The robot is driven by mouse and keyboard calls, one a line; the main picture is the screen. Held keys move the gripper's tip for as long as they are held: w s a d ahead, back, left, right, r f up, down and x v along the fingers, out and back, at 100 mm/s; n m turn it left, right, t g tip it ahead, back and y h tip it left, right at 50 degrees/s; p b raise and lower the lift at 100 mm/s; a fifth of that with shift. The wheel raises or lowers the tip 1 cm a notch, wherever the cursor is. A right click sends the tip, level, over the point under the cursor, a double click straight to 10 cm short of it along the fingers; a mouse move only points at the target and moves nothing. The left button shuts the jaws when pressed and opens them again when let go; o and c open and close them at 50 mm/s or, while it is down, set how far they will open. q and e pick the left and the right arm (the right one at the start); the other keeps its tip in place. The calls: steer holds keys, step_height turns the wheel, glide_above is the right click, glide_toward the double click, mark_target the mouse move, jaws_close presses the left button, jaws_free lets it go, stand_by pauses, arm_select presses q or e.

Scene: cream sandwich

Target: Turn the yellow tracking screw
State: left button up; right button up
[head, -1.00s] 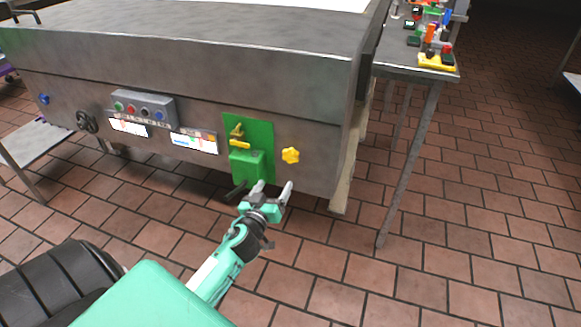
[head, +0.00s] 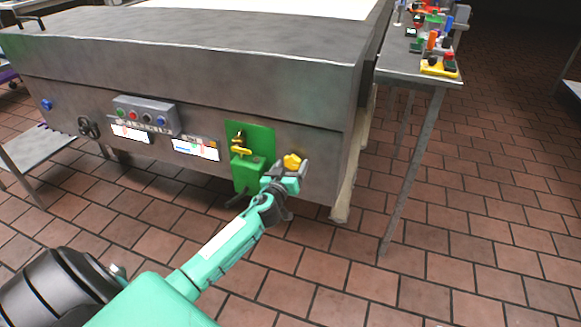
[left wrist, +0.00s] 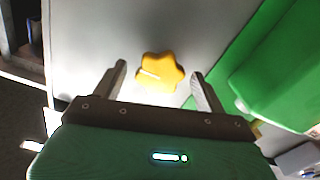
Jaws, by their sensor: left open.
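The yellow tracking screw (head: 292,161) is a star-shaped knob on the front panel of the grey machine, to the right of a green plate. It also shows in the left wrist view (left wrist: 160,72), with a pale mark on its face. My left gripper (head: 290,169) is open, and its fingers reach up to the knob in the head view. In the left wrist view the two fingers (left wrist: 159,76) stand on either side of the knob, with a gap on both sides. My right gripper is not in view.
The green plate (head: 262,137) carries a green box (head: 247,172) and a yellow lever (head: 241,150) just left of the knob. A control box (head: 146,115) and screens sit farther left. A metal table (head: 400,72) with small coloured items stands at right.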

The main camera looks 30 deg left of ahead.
arm_select(q)
steer(key=shift+w, duration=0.2)
steer(key=c, duration=1)
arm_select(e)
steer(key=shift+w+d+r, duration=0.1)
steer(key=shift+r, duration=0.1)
arm_select(q)
steer(key=shift+m, duration=0.3)
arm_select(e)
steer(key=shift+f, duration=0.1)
